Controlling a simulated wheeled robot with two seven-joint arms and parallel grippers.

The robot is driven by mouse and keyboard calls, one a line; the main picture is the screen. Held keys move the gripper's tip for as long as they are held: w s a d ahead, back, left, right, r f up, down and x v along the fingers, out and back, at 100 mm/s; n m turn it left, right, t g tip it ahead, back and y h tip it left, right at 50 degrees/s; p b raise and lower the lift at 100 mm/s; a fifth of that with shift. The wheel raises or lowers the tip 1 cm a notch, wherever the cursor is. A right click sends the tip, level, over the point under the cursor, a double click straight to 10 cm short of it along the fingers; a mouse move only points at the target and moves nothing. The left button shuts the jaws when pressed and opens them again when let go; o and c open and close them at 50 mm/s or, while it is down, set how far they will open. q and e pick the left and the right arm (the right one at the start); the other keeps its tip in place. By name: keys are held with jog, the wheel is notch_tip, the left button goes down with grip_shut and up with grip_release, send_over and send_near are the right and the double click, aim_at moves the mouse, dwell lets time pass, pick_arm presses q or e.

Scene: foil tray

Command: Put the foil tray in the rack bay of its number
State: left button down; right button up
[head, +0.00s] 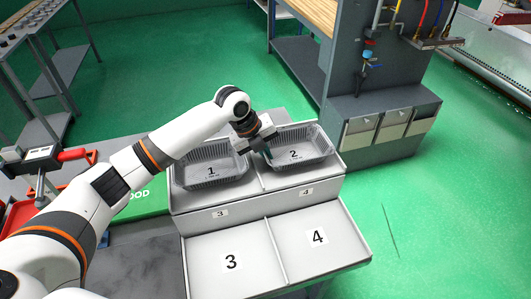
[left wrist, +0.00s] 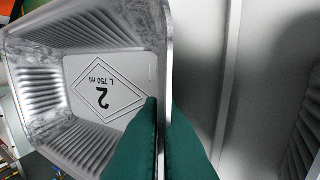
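The foil tray marked 2 (head: 311,141) sits in the upper right bay of the grey rack in the head view. Its ribbed walls and printed 2 also show in the left wrist view (left wrist: 92,62). My left gripper (head: 262,153) is at its left wall. In the left wrist view the green fingers (left wrist: 163,105) straddle that wall, one inside the tray and one outside, closed on it. The tray looks level; I cannot tell whether it touches the bay floor. My right gripper is not in view.
A second foil tray, marked 1 (head: 192,176), fills the upper left bay. The lower bays marked 3 (head: 210,275) and 4 (head: 340,255) are empty. A low divider separates the bays. A grey cabinet (head: 370,125) stands behind right.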

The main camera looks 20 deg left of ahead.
pick_arm(q)
jog(key=c, duration=1.6)
grip_release()
jog(key=shift+c, duration=0.2)
jog(key=shift+r+p, duration=0.3)
jog(key=shift+r, duration=0.05)
jog(key=p+v, duration=1)
jog(key=v, duration=0.1)
jog(key=shift+a+r, duration=0.15)
jog(key=shift+r, duration=0.05)
jog(key=shift+s, duration=0.15)
